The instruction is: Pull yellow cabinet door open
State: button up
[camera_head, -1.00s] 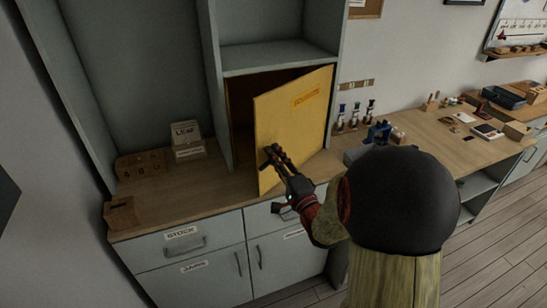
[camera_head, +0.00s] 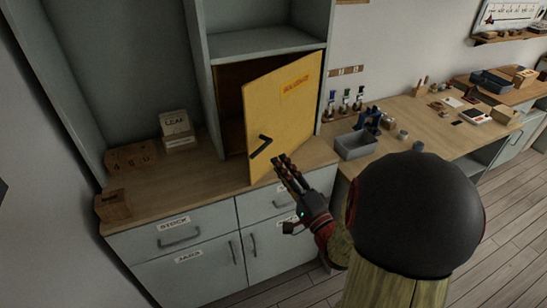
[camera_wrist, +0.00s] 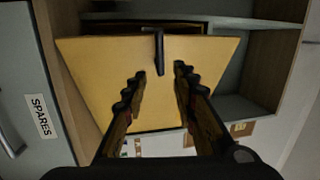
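The yellow cabinet door (camera_head: 290,112) stands partly open, swung out from the grey cabinet, with a dark gap at its left edge. Its black lever handle (camera_head: 261,147) is near the free left edge; it also shows in the wrist view (camera_wrist: 159,52). My gripper (camera_head: 281,161) is in front of the door, below and to the right of the handle, apart from it. In the wrist view my gripper's two fingers (camera_wrist: 158,78) are spread, with the handle's end beyond and between their tips. Nothing is held. The cabinet's inside is mostly hidden behind the door.
A wooden worktop (camera_head: 200,186) runs under the cabinet, with drawers (camera_head: 178,238) below. Small boxes (camera_head: 176,128) stand at left. A grey bin (camera_head: 355,145) and clamps (camera_head: 358,100) stand right of the door. Open floor lies at the lower right.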

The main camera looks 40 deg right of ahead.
jog(key=shift+v, duration=0.95)
jog(key=shift+c, duration=0.3)
